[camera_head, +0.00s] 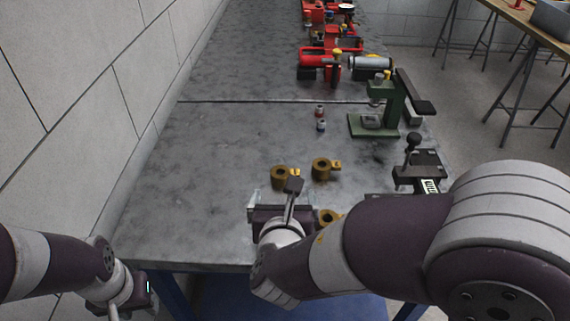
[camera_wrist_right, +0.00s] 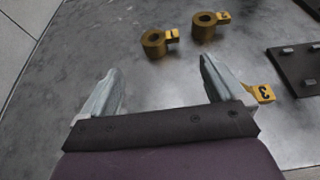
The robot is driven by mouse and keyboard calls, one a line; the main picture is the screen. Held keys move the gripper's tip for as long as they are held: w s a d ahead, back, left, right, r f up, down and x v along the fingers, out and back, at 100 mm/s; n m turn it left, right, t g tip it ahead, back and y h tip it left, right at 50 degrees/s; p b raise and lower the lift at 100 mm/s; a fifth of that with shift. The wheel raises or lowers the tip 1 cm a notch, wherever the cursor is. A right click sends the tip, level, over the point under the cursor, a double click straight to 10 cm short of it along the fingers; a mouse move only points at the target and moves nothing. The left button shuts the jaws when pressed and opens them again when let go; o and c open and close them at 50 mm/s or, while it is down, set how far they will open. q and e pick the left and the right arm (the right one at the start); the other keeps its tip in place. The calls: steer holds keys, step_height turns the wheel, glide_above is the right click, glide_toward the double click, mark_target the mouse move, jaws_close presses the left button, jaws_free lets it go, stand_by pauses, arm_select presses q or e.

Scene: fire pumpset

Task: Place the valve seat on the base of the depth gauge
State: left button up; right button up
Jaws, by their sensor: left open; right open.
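Several brass valve seats with yellow number tags lie on the grey table. One valve seat (camera_head: 279,173) is just beyond my right gripper (camera_head: 277,197), and another (camera_head: 320,168) is to its right. Both show in the right wrist view (camera_wrist_right: 153,42) (camera_wrist_right: 204,25). A third, partly hidden valve seat (camera_head: 328,215) is beside the gripper; its tag marked 3 (camera_wrist_right: 263,93) shows in the wrist view. My right gripper is open and empty, apart from the seats. The green depth gauge (camera_head: 394,104) stands upright farther back, with a flat base (camera_head: 360,131). My left gripper (camera_head: 148,289) is low at left, off the table.
Two small parts (camera_head: 320,118) stand left of the gauge. A dark clamp-like fixture (camera_head: 418,172) is at the right table edge. Red pump parts (camera_head: 322,62) fill the far end. A wall (camera_head: 90,90) runs along the left. The left half of the table (camera_head: 200,170) is clear.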

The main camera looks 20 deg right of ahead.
mark_target(286, 174)
steer(key=shift+w+d+f+b, duration=0.25)
steer(key=shift+w+f+b, duration=0.5)
steer(key=shift+b, duration=0.3)
steer(key=x, duration=0.2)
steer(key=shift+w+d, duration=0.1)
steer(key=shift+w, duration=0.3)
steer(key=x, duration=0.4)
steer(key=r+b+x, duration=0.1)
steer(key=x, duration=0.1)
steer(key=shift+w, duration=0.15)
steer(key=shift+r, duration=0.1)
steer(key=shift+c, duration=1.2)
arm_select(q)
steer(key=shift+f, duration=0.65)
arm_select(e)
steer(key=c, duration=1.2)
